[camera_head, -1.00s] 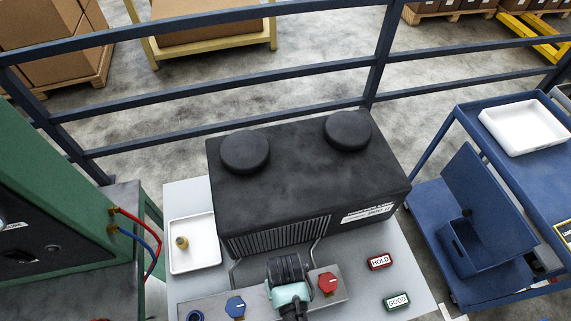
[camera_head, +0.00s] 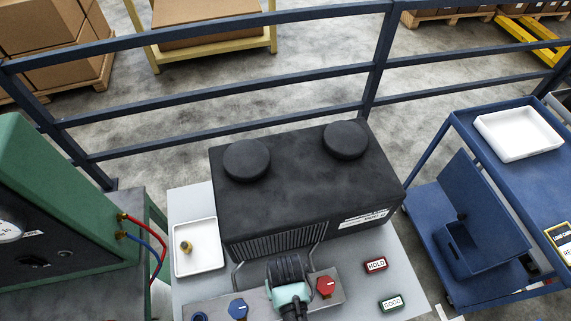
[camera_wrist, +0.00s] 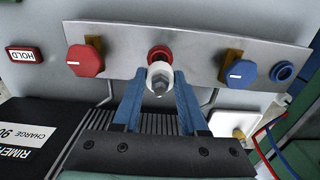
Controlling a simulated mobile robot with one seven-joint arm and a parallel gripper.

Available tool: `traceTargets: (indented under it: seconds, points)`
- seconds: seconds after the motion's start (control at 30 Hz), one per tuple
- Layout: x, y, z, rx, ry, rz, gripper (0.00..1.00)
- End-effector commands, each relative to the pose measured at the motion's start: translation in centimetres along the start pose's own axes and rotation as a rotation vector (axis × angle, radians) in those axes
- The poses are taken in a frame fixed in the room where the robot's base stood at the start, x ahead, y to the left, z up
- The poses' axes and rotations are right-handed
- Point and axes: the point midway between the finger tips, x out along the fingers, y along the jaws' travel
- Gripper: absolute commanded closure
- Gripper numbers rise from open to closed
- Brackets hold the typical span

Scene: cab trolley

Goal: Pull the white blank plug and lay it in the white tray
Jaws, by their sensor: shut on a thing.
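The white blank plug (camera_wrist: 160,68), a white collar with a grey metal end, is between the blue fingertips of my gripper (camera_wrist: 159,86) in the wrist view. My gripper is shut on it. A red ring-shaped port (camera_wrist: 159,52) shows right behind the plug on the grey panel; I cannot tell whether the plug is still in it. In the head view my gripper (camera_head: 289,292) is over the panel, its fingertips and the plug hidden. A white tray (camera_head: 206,262) lies left of the black unit with a brass fitting (camera_head: 186,247) in it.
A red knob (camera_head: 326,287) and a blue knob (camera_head: 237,309) flank my gripper on the panel. The black unit (camera_head: 300,185) stands behind. HOLD (camera_head: 376,264) and GOOD (camera_head: 390,304) signs are at right. Another white tray (camera_head: 518,135) sits on the blue trolley (camera_head: 495,185).

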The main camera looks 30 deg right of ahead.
Motion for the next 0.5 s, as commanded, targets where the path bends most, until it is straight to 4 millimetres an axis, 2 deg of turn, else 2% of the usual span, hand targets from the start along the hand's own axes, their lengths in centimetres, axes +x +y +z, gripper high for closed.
traceTargets:
  seconds: [0.3,0.5]
  points:
    - [-1.4,0.0,0.0,0.000,0.001,0.000,1.00]
    - [-1.6,0.0,0.0,0.000,0.001,0.000,1.00]
